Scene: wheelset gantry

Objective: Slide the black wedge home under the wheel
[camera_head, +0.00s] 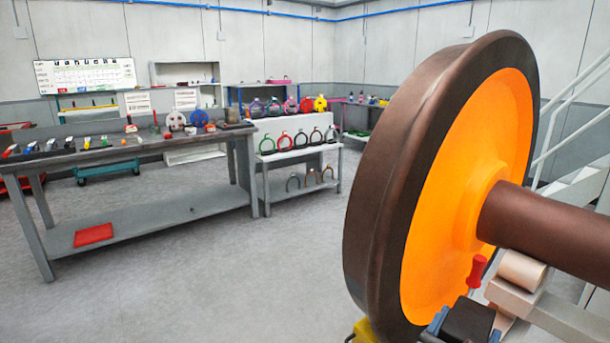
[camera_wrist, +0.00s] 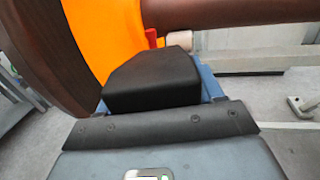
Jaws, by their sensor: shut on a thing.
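The large wheel (camera_head: 375,190) has a dark brown tread and an orange face, and fills the right of the head view. It also shows at the upper left of the wrist view (camera_wrist: 40,50). The black wedge (camera_wrist: 150,90) sits between the blue fingers of my gripper (camera_wrist: 158,80), which is shut on it. In the head view the wedge (camera_head: 468,318) and my gripper (camera_head: 462,325) are at the bottom edge, close beside the wheel's lower orange side. Whether the wedge touches the wheel cannot be told; the wheel's lowest part is hidden.
A brown axle (camera_head: 550,235) runs right from the wheel above a pale support beam (camera_head: 565,318) with a roller (camera_head: 522,270). A red handle (camera_head: 477,270) stands close behind the wedge. A yellow piece (camera_head: 362,332) is at the wheel's left foot. Workbenches (camera_head: 130,147) stand far left; floor between is clear.

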